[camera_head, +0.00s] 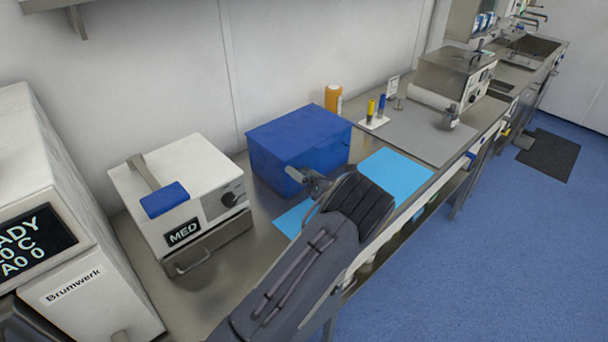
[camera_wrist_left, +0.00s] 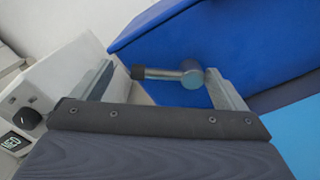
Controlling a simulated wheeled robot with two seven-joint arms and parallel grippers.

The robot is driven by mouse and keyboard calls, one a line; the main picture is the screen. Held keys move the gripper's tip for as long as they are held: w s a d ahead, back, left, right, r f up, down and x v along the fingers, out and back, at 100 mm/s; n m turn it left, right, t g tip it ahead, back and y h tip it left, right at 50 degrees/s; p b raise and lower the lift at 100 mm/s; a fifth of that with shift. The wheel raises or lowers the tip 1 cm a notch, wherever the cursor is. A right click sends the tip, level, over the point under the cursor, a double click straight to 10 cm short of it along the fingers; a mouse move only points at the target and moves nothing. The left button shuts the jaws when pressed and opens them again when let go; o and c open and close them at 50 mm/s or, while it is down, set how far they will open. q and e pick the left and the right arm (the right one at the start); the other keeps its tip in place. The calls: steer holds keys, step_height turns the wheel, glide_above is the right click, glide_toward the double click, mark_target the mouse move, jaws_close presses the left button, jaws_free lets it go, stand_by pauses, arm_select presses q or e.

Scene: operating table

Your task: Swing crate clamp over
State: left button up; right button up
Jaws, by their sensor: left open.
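The blue crate (camera_head: 300,140) stands closed on the steel counter; its blue side also fills the upper right of the left wrist view (camera_wrist_left: 240,40). The clamp (camera_wrist_left: 190,75) is a short metal lever with a round pivot end at the crate's side and a dark tip pointing left. In the head view the gripper and arm hide part of the clamp area. My right gripper is out of view.
A white device (camera_head: 185,190) with a blue-padded handle stands left of the crate. A larger white machine (camera_head: 70,220) is at far left. A light blue mat (camera_head: 395,172) lies right of the crate. An orange bottle (camera_head: 333,98) and a grey mat (camera_head: 420,130) are behind.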

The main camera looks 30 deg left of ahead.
arm_select(q)
steer(key=b+v, duration=0.2)
steer(key=v, duration=0.5)
steer(key=shift+s+d, duration=0.1)
steer(key=shift+d, duration=0.05)
steer(key=shift+n, duration=0.3)
steer(key=c, duration=0.4)
steer(key=n+b, duration=0.1)
steer(key=n, duration=0.1)
steer(key=r+n+b, duration=0.1)
steer(key=n+b, duration=0.1)
steer(key=n+y+b, duration=0.1)
steer(key=n, duration=0.2)
steer(key=shift+r+t, duration=0.35)
steer(key=shift+t, duration=0.05)
steer(key=c, duration=0.7)
step_height(320, 180, up, 3)
steer(key=n+y+b, duration=0.1)
steer(key=n+b, duration=0.2)
steer(key=n, duration=0.5)
steer(key=shift+c, duration=1)
step_height(320, 180, down, 7)
steer(key=shift+s+f+n, duration=0.15)
steer(key=shift+f+n, duration=0.05)
steer(key=shift+n, duration=1)
steer(key=r+p+x, duration=0.1)
steer(key=p+x, duration=0.1)
steer(key=x, duration=0.5)
